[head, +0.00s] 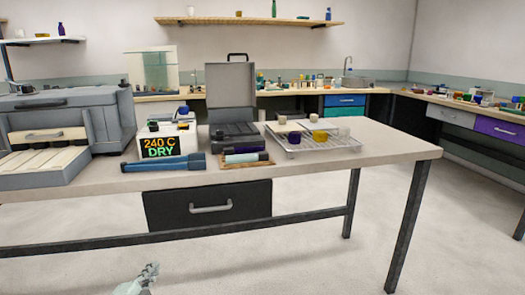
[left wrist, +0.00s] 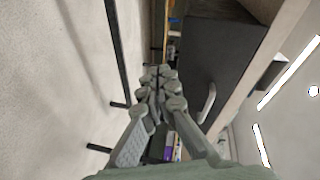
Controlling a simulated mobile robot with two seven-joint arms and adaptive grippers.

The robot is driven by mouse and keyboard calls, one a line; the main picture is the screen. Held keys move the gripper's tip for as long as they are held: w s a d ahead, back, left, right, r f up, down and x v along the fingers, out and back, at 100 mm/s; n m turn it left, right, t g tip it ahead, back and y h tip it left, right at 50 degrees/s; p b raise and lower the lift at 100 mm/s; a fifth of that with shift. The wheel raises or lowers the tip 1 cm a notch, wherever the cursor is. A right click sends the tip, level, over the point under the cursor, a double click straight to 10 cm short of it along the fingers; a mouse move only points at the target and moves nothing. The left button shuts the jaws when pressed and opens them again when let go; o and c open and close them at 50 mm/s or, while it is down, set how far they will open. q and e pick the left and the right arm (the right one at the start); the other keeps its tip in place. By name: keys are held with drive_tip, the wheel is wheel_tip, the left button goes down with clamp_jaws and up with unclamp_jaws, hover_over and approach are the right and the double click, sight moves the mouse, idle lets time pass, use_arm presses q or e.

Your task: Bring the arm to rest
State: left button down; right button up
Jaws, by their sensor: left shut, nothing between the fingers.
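My left gripper (head: 148,273) shows at the bottom edge of the head view, low in front of the table and well below its top. Its grey fingers are together with nothing between them, and they also show in the middle of the left wrist view (left wrist: 159,82). The rest of the left arm is out of the head view. My right gripper is in neither view.
The table (head: 393,158) has a black drawer (head: 208,205) under it. On top are a grey oven-like machine (head: 108,103), a "240 C DRY" box (head: 178,128), a blue torch-like tool (head: 165,162), an open case (head: 230,86) and a wire rack (head: 345,146). The floor in front is clear.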

use_arm(q)
drive_tip(key=s+a+f+n+g+y, duration=0.2)
drive_tip(key=s+f+n+g, duration=0.25)
drive_tip(key=s+f, duration=0.55)
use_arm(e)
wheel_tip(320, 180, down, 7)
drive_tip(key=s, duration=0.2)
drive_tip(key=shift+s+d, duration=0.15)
use_arm(q)
drive_tip(key=s+d+f+n+g, duration=0.2)
drive_tip(key=s+f+n+g, duration=0.2)
drive_tip(key=s+f, duration=0.7)
drive_tip(key=s+d+f+n+g, duration=0.2)
drive_tip(key=s+f+n+g, duration=0.2)
drive_tip(key=s+f, duration=0.6)
drive_tip(key=s+g, duration=0.1)
drive_tip(key=s, duration=0.7)
drive_tip(key=shift+d+f+h, duration=0.3)
drive_tip(key=shift+f+h, duration=0.05)
drive_tip(key=shift+h, duration=0.05)
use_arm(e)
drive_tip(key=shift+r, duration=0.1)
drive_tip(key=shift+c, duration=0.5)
use_arm(q)
drive_tip(key=shift+a, duration=0.1)
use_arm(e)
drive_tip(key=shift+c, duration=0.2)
